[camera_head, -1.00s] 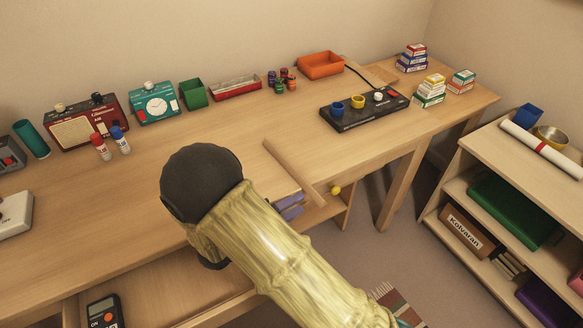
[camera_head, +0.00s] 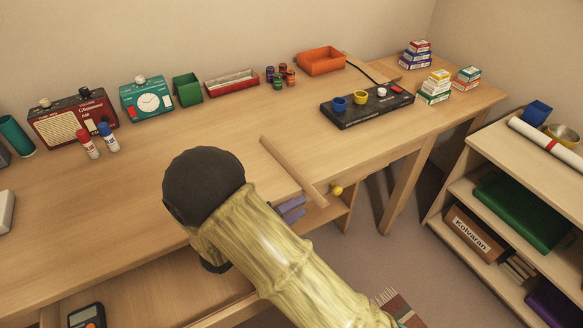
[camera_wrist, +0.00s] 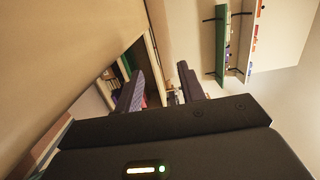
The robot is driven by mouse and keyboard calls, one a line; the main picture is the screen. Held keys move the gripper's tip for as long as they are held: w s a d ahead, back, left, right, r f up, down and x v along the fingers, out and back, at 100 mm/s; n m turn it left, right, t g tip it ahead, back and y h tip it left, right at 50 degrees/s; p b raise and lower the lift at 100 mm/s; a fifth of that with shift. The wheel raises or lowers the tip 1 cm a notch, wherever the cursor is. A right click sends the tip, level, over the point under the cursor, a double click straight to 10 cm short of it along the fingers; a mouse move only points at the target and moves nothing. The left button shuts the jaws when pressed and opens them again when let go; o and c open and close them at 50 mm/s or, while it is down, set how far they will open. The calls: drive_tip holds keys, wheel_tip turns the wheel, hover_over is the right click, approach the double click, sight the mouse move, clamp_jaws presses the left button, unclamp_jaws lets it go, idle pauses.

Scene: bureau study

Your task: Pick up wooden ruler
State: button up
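My gripper (camera_head: 290,209) shows there only as purple fingers, partly hidden behind my arm, near the desk's front edge. In the wrist view my gripper (camera_wrist: 160,88) has its two fingers apart, with nothing seen between them.
An open drawer with a calculator-like device (camera_head: 87,316) is at lower left. A shelf unit (camera_head: 480,150) stands right.

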sight(315, 199)
drive_tip(key=shift+w+d, duration=0.4)
drive_tip(key=shift+d, duration=0.2)
drive_tip(key=shift+r+x, duration=0.15)
drive_tip(key=shift+x, duration=1.2)
drive_tip(key=shift+r+x, duration=0.2)
drive_tip(key=shift+x, duration=1.2)
drive_tip(key=shift+s, duration=0.1)
clamp_jaws()
